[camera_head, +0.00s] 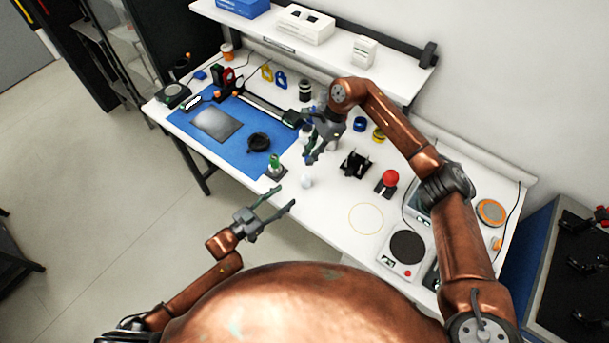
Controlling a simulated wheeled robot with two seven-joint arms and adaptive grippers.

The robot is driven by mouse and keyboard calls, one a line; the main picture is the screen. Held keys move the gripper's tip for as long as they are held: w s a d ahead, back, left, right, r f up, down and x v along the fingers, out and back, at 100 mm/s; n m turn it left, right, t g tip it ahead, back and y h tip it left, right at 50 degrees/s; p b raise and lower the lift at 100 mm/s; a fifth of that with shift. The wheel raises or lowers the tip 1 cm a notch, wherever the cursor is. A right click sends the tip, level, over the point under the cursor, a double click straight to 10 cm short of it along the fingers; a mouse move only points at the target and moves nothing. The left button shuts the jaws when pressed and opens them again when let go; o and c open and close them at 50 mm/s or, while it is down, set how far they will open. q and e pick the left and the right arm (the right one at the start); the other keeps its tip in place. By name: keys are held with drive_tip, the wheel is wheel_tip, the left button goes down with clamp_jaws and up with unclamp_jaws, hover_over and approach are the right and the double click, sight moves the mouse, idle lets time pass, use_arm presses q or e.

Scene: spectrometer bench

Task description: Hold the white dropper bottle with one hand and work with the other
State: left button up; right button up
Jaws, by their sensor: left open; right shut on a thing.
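The small white dropper bottle (306,182) shows near the front edge of the bench, just below the fingertips of my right gripper (311,158). My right gripper points down and is shut on it, apparently by its upper part; the grip itself is small and partly hidden by the dark fingers. My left gripper (286,197) is open and empty. It is in front of the bench edge, to the lower left of the bottle, with its fingers pointing right toward it and apart from it.
A black holder (354,164), a red knob (389,179) and a balance-like device (407,247) stand to the right. Bench around the yellow ring (366,219) is clear.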

sight(306, 179)
drive_tip(key=shift+d, duration=0.1)
use_arm(q)
drive_tip(key=shift+s, duration=0.1)
use_arm(e)
drive_tip(key=shift+s+r, duration=0.1)
use_arm(q)
drive_tip(key=shift+s+a+r, duration=0.2)
drive_tip(key=shift+a, duration=0.05)
use_arm(e)
drive_tip(key=shift+s+a+r, duration=0.15)
drive_tip(key=shift+s+a, duration=0.1)
drive_tip(key=shift+a, duration=0.2)
use_arm(q)
drive_tip(key=shift+w+f, duration=0.1)
drive_tip(key=shift+w, duration=0.15)
use_arm(e)
drive_tip(key=shift+w, duration=0.15)
use_arm(q)
drive_tip(key=x, duration=1.1)
drive_tip(key=shift+w+d, duration=0.25)
drive_tip(key=shift+d, duration=0.1)
clamp_jaws()
use_arm(e)
drive_tip(key=shift+d, duration=0.1)
